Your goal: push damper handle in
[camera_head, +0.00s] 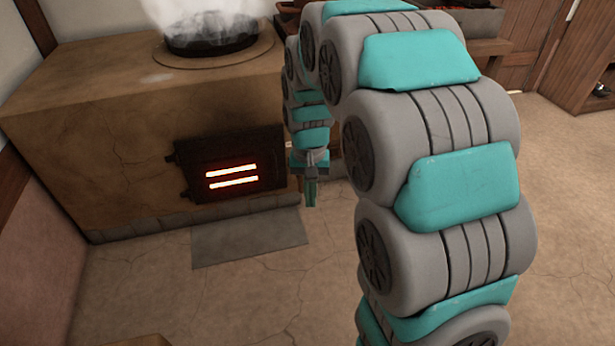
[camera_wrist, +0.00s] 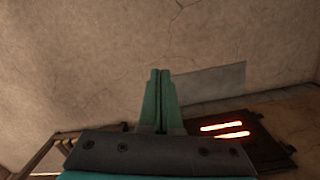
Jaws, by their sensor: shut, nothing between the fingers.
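No damper handle can be made out in either view; my arm covers part of the stove's right side in the head view. The clay stove (camera_head: 90,120) stands at the left, with a dark firebox door (camera_head: 230,163) whose two slots glow orange. The door also shows at the lower right of the wrist view (camera_wrist: 262,140). My gripper (camera_head: 310,203) points down just right of the door, in front of the stove's right end, apart from the floor. Its green fingers are together and empty in the wrist view (camera_wrist: 158,75).
A steaming dark pot (camera_head: 212,35) sits on the stove top. A grey plate (camera_head: 248,243) lies on the floor before the firebox door. A wooden shelf unit (camera_head: 585,70) stands at the far right.

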